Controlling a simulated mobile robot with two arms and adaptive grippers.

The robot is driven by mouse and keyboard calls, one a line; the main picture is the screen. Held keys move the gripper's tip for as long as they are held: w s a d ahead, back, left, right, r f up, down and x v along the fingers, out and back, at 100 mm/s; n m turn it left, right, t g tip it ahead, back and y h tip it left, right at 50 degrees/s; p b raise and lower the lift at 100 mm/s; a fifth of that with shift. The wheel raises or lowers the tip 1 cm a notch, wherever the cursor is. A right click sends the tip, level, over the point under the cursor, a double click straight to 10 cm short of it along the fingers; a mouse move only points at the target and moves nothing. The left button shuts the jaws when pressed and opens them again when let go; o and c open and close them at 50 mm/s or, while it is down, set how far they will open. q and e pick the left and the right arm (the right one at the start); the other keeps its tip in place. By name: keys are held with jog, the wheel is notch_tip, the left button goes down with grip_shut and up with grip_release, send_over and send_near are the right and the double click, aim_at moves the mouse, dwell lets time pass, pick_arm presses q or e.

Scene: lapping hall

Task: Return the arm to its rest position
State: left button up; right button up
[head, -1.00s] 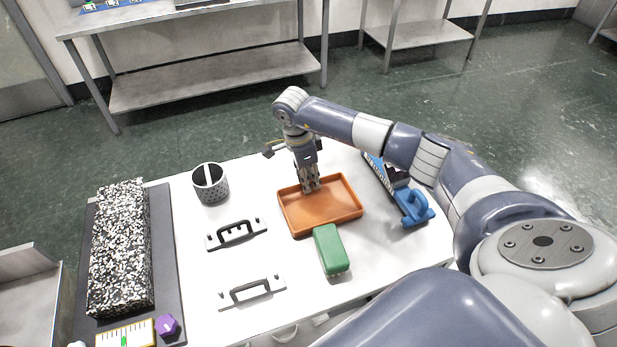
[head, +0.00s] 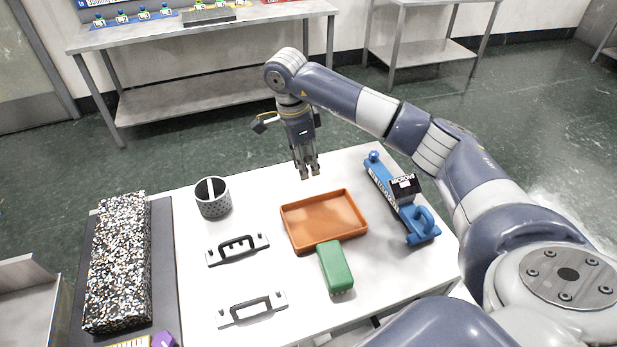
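My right gripper (head: 308,172) hangs fingers down above the far edge of the white table, just beyond the orange tray (head: 289,235). Its fingers look slightly apart with nothing between them. My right arm reaches in from the right side, bent at the elbow. The orange tray looks empty. My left gripper is not in the head view.
A green block (head: 336,268) lies against the tray's near edge. A blue tool (head: 410,215) lies right of it. A perforated cup (head: 213,200), two black-handled plates (head: 238,249) (head: 252,309) and a speckled slab (head: 118,265) stand left. A steel bench (head: 200,30) is behind.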

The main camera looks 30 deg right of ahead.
jog(key=shift+r, duration=0.45)
